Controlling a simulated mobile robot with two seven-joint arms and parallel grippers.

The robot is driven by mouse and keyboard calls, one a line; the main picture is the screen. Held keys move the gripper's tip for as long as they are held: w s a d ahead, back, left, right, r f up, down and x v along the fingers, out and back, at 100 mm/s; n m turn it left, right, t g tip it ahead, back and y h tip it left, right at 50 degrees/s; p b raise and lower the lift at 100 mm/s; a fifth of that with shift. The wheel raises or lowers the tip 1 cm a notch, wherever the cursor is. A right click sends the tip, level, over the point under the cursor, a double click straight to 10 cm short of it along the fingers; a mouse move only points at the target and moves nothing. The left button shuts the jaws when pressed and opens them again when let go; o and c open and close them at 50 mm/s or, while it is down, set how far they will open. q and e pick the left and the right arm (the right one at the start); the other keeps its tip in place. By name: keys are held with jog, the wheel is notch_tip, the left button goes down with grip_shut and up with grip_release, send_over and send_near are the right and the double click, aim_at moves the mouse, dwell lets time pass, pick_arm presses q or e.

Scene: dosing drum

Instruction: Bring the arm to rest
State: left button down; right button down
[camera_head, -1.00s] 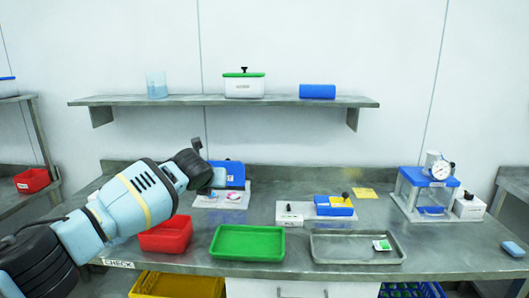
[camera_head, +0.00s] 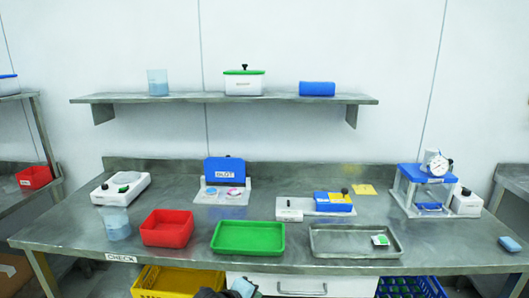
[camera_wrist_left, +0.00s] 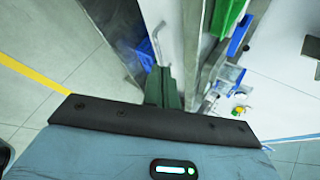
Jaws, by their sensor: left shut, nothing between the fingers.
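My left gripper (camera_wrist_left: 163,90) shows in the left wrist view as dark fingers, closed together and empty, beside the table's side and a drawer handle. In the head view only a dark and pale blue part of my left arm (camera_head: 228,291) shows at the bottom edge, below the front of the steel table (camera_head: 300,262). The arm is clear of the tabletop. My right gripper is in neither view.
On the table stand a red bin (camera_head: 167,229), a green tray (camera_head: 248,238), a steel tray (camera_head: 352,241), a beaker (camera_head: 117,224), a white device (camera_head: 120,188) and a gauge chamber (camera_head: 424,188). A yellow crate (camera_head: 178,281) and a drawer (camera_head: 303,286) are below.

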pick_arm(q)
jog(key=s+a+f+n, duration=0.2)
jog(key=s+f+n, duration=0.35)
jog(key=s, duration=0.25)
jog(key=s+a+f+n, duration=0.2)
jog(key=s+f+n, duration=0.35)
jog(key=s, duration=0.25)
jog(key=s+a+f+n+y, duration=0.1)
jog(key=s+a+n+y, duration=0.1)
jog(key=s+a+n, duration=0.4)
jog(key=s+a+f+n+t+y, duration=0.1)
jog(key=s+a+n, duration=0.5)
jog(key=s, duration=0.8)
jog(key=shift+a+f+n+y, duration=0.4)
jog(key=shift+a+f+y, duration=0.3)
jog(key=shift+a, duration=0.3)
